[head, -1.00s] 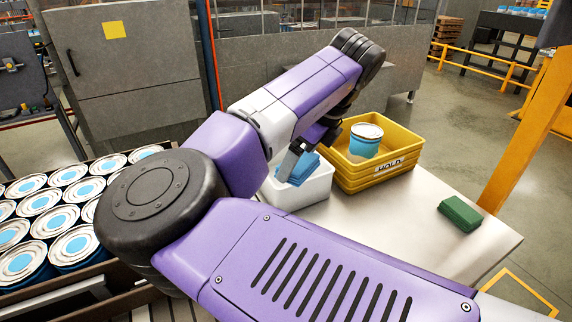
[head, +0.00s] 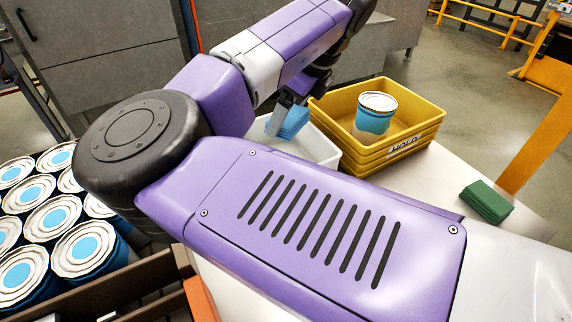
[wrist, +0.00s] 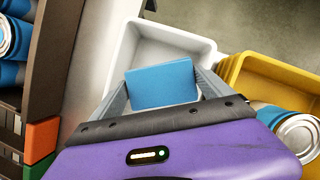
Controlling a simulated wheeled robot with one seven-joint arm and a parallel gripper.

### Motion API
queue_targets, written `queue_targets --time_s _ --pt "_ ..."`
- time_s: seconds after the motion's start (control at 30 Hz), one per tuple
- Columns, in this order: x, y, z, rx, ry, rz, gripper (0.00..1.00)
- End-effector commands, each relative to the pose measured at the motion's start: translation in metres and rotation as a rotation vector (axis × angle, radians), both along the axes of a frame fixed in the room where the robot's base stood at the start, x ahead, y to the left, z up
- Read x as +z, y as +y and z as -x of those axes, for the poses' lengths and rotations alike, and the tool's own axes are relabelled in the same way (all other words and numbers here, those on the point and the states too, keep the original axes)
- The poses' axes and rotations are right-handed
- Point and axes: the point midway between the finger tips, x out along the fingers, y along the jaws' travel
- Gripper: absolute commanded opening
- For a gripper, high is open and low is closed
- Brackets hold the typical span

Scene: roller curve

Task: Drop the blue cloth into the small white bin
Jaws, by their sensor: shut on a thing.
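The blue cloth (head: 290,122) is a folded pad held between the fingers of my gripper (head: 284,108). In the wrist view the cloth (wrist: 162,84) sits between my two grey fingers (wrist: 162,92), over the white bin. The small white bin (head: 325,153) stands on the table beside the yellow crate, partly hidden by my arm. In the wrist view the bin (wrist: 205,44) shows an empty floor past the cloth. I cannot tell exactly how high the cloth is above the bin's floor.
The yellow crate (head: 400,144) marked HOLD, with a blue-and-white can (head: 375,113) in it, stands right of the bin. A green folded cloth (head: 487,201) lies on the white table (head: 440,180). Several blue cans (head: 45,220) fill the left conveyor.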

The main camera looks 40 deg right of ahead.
Motion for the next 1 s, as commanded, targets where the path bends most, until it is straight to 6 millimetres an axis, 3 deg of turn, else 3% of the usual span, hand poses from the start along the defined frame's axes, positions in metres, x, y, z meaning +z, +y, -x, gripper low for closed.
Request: queue_targets --time_s 0.03,0.2,0.57,0.6,0.63,1.0 --pt "-0.013 0.0 0.0 0.0 -0.001 0.0 0.39" --pt "-0.028 0.0 0.0 0.0 -0.001 0.0 0.39" --pt "-0.03 0.0 0.0 0.0 0.0 0.0 0.39" --pt "-0.03 0.0 0.0 0.0 0.0 0.0 0.96" --pt "-0.03 0.0 0.0 0.0 0.0 0.0 1.0" --pt "-0.021 -0.002 0.003 -0.002 -0.001 0.001 1.0"
